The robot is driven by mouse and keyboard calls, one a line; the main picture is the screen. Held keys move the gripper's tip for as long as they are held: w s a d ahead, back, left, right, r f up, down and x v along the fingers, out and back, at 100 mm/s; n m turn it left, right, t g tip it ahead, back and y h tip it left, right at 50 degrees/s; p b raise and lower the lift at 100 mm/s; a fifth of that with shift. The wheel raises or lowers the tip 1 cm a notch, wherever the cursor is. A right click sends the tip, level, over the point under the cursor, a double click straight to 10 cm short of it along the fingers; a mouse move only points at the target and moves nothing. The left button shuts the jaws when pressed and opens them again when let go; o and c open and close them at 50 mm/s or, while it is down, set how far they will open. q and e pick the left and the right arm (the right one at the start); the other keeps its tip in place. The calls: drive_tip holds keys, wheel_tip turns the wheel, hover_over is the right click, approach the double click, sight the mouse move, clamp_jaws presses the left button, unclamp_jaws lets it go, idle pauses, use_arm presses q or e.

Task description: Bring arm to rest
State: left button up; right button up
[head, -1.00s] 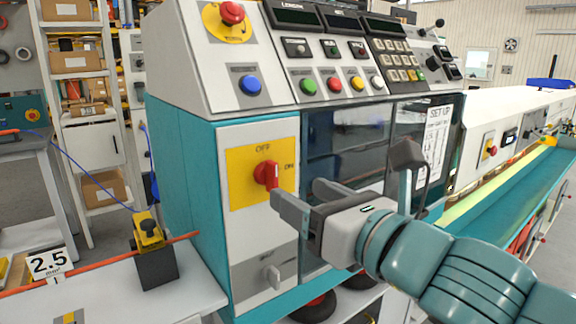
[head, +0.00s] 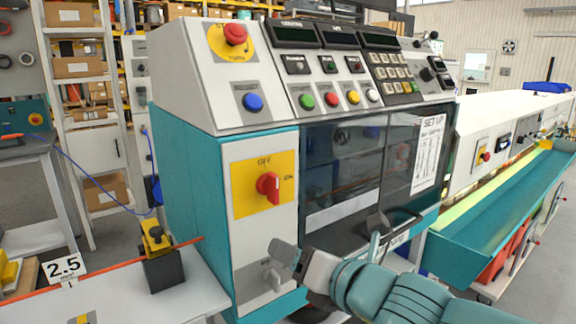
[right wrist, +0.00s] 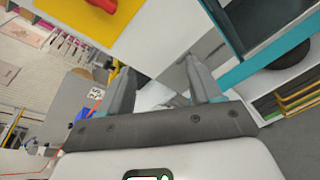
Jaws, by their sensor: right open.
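My right arm (head: 385,292) comes in from the lower right in the head view. My right gripper (head: 328,242) is open and empty, in front of the lower part of the teal and white machine (head: 187,190). It is below and right of the red rotary switch (head: 268,187) on its yellow OFF/ON plate (head: 243,195), apart from it. In the right wrist view the open fingers (right wrist: 157,72) have nothing between them; the yellow plate (right wrist: 70,12) shows at upper left. My left gripper is not in view.
A small grey latch (head: 271,277) is just left of the gripper. A teal trough (head: 510,215) extends to the right. At left, an orange cable (head: 115,266) runs through a black and yellow clamp (head: 158,255) on a bench, by a "2.5" sign (head: 65,265).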

drive_tip(key=s+d+f+m+g+h+p, duration=0.1)
drive_tip(key=d+f+m+g+h+p, duration=0.15)
drive_tip(key=f+m, duration=0.9)
drive_tip(key=s+d+f+m+g+h+p, duration=0.1)
drive_tip(key=s+d+f+m+g+p, duration=0.15)
drive_tip(key=f+m, duration=0.9)
drive_tip(key=s+d+f+m+g+p, duration=0.2)
drive_tip(key=s+f+m+g, duration=0.1)
drive_tip(key=s+f+m, duration=0.4)
drive_tip(key=s+d+f+m+g+h+p, duration=0.1)
drive_tip(key=s+d+f+m+g+p, duration=0.1)
drive_tip(key=s+f+m, duration=0.6)
drive_tip(key=s+d+f+g, duration=0.1)
drive_tip(key=s+f+g, duration=0.1)
drive_tip(key=s+f, duration=0.2)
drive_tip(key=shift+s+d+f+p, duration=0.15)
drive_tip(key=shift+d+f+p, duration=0.05)
drive_tip(key=shift+p, duration=0.15)
drive_tip(key=shift+h, duration=0.25)
